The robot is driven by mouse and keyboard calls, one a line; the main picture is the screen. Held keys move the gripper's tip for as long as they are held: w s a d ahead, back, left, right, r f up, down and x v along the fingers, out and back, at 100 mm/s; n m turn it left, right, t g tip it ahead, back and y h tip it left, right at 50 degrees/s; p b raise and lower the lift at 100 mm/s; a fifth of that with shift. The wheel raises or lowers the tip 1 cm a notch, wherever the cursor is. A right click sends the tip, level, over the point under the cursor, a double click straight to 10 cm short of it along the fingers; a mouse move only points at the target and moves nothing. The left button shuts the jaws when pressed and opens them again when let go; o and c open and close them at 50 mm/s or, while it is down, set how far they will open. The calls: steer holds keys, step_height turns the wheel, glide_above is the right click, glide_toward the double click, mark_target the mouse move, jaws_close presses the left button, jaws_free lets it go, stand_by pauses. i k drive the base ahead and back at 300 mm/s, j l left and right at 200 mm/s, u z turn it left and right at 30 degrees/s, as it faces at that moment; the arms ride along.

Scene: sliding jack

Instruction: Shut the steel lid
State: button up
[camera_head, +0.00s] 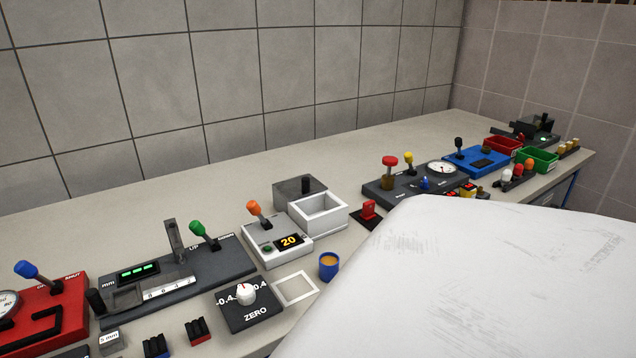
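A white open-topped box (320,226) stands near the middle of the bench. A grey steel lid (291,189) with a black knob (306,184) is at the box's back left side. The lid lies clear of most of the opening, so the box's inside shows. My gripper is not in view.
An orange-knobbed unit reading 20 (279,250) stands close at the box's left front. A red switch (369,209) is to the right, a blue cup (328,267) in front. The bench (225,215) is clear behind. My own white body part hides the lower right.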

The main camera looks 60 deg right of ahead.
mark_target(298, 187)
steer(key=z, duration=1.5)
steer(key=k+l, duration=0.05)
steer(key=l, duration=0.05)
